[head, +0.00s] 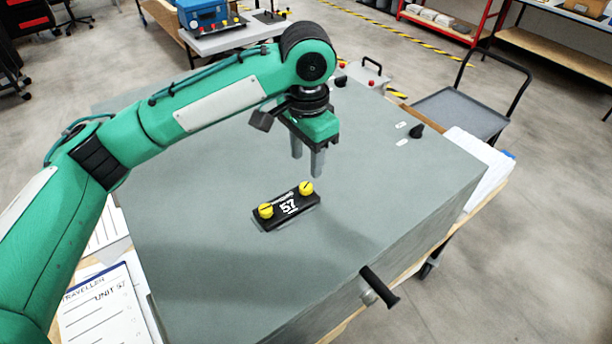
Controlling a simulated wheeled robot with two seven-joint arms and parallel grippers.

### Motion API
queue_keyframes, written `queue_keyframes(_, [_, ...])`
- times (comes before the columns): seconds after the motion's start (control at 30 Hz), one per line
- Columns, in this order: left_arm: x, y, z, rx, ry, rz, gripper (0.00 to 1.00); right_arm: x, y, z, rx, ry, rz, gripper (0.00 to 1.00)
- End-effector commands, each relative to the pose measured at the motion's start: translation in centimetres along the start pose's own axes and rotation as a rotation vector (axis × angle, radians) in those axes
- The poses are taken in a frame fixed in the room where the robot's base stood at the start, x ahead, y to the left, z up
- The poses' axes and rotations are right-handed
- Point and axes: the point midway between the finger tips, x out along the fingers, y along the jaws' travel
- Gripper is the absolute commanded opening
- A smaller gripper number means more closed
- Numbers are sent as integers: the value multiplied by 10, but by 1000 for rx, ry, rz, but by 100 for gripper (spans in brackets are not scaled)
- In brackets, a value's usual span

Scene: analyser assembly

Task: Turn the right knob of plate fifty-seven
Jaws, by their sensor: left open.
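Plate fifty-seven (287,207) is a small black plate marked 57, lying on the grey top of a large cabinet (210,250). It bears two yellow knobs: the left knob (265,211) and the right knob (306,188), each with a dark line on its top. My left gripper (307,166) points down above the cabinet top, just behind and above the right knob in the picture. Its two grey fingers are apart with nothing between them, and they look clear of the knob. My right gripper is not in view.
A black knob (417,131) sits at the cabinet's back right, and a black handle (380,287) juts from its front side. A traveller sheet (105,308) lies at lower left. A grey cart (460,113) stands behind. The top around the plate is clear.

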Motion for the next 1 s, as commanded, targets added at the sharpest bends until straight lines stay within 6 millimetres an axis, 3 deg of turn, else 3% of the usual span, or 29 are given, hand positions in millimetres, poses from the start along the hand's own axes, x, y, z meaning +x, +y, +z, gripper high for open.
queue_keyframes(0.2, [42,0,1,0,-2,3,45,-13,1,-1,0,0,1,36])
queue_keyframes(0.4, [65,0,0,1,-1,1,45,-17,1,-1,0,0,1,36])
queue_keyframes(0.77, [71,0,0,1,1,0,45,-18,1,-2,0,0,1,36])
queue_keyframes(1.0, [71,0,0,1,1,0,2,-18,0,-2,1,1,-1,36])
